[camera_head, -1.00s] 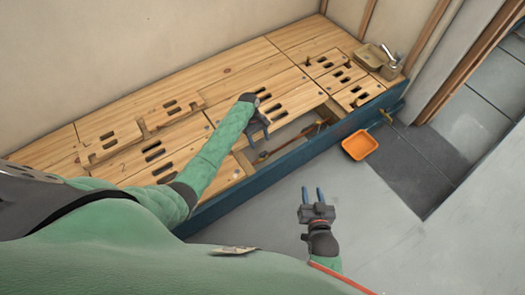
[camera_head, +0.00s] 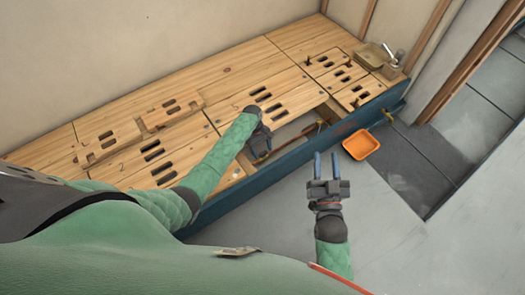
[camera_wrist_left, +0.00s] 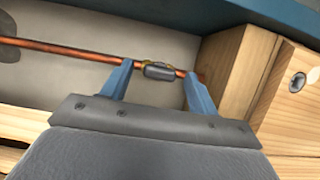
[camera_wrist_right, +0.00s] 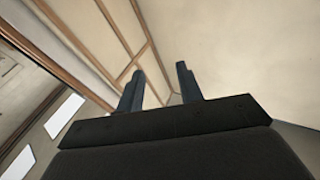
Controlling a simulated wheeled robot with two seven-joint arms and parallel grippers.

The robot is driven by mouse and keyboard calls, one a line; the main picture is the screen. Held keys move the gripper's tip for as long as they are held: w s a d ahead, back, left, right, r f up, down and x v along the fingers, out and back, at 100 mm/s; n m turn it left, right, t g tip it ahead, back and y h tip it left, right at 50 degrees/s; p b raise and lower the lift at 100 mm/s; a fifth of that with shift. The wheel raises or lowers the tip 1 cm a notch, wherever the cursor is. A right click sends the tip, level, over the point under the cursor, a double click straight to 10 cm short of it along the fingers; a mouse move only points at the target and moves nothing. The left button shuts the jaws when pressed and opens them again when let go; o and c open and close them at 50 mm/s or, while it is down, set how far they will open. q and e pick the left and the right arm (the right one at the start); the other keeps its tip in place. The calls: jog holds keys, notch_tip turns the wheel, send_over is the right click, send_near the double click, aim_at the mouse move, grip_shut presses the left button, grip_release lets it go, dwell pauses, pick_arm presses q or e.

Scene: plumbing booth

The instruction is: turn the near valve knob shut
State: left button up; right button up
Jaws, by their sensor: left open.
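In the left wrist view, the near valve knob (camera_wrist_left: 158,71) is a small dark grey bar on a brass valve body, set on a copper pipe (camera_wrist_left: 70,52). My left gripper (camera_wrist_left: 158,78) is open, with one blue finger on each side of the knob; I cannot tell whether they touch it. In the head view my left gripper (camera_head: 262,143) reaches into the opening in the wooden deck (camera_head: 225,100), hiding most of the near valve. My right gripper (camera_head: 327,165) is open and empty, above the grey floor in front of the blue beam (camera_head: 290,158).
A wooden block (camera_wrist_left: 240,75) stands close to the right finger in the left wrist view. The floor at front right is clear.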

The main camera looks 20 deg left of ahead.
pick_arm(q)
jog(key=shift+s+d+f, duration=0.1)
jog(key=shift+f, duration=0.15)
pick_arm(e)
jog(key=shift+r+t, duration=0.3)
jog(key=shift+r, duration=0.45)
pick_arm(q)
jog(key=shift+c, duration=0.2)
